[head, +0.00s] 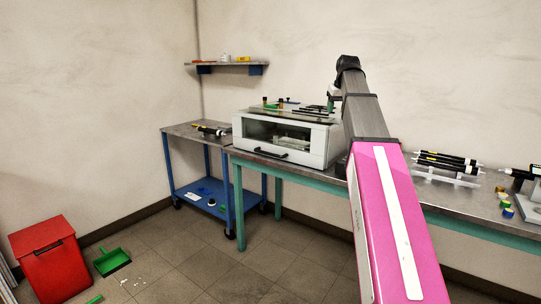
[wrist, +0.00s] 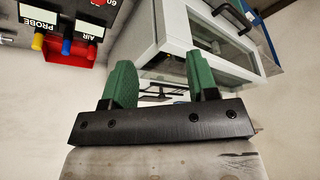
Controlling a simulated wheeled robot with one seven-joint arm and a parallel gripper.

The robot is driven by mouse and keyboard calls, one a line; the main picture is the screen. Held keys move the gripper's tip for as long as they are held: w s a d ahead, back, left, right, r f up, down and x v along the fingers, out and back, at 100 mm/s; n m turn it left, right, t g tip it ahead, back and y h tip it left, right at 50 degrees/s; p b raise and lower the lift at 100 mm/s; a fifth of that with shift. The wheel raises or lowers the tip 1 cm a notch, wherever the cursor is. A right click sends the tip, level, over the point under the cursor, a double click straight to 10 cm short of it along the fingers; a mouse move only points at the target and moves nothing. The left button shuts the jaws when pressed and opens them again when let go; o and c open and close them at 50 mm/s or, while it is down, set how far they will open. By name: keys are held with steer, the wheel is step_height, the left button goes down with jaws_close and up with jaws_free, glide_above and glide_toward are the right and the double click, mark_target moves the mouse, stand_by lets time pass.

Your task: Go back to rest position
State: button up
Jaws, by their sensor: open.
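My gripper (wrist: 160,70) shows in the wrist view with two green fingers standing apart on a black bar. It is open, and nothing is held between the fingers. In the head view my pink and grey arm reaches up and forward over the bench. In the wrist view a white cabinet (wrist: 177,32) lies beyond the fingers, and that view looks turned over. The same white cabinet (head: 316,150) stands on the bench, left of my arm in the head view.
The steel-topped bench (head: 465,205) carries black cylinders (head: 445,160) and small coloured caps right of my arm. A blue cart (head: 226,190) stands at left, under a wall shelf (head: 225,64). A red bin (head: 50,262) and green dustpan (head: 111,261) are on the floor. Open floor (head: 240,275) lies in front.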

steer(key=s+a+f+g, duration=0.1)
steer(key=s+f, duration=0.2)
steer(key=f, duration=0.8)
steer(key=s+a+f+m, duration=0.1)
steer(key=s+a+f, duration=0.15)
steer(key=f, duration=0.85)
steer(key=s+a+f+g, duration=0.1)
steer(key=s+f, duration=0.2)
steer(key=f, duration=0.8)
steer(key=s+a+f+g, duration=0.2)
steer(key=s+a+f, duration=0.1)
steer(key=s+f, duration=1.5)
step_height(320, 180, down, 4)
steer(key=shift+s+a+f+m+h, duration=0.1)
steer(key=shift+s+a+m+h, duration=0.05)
steer(key=shift+s+m+h, duration=0.2)
steer(key=shift+w, duration=0.1)
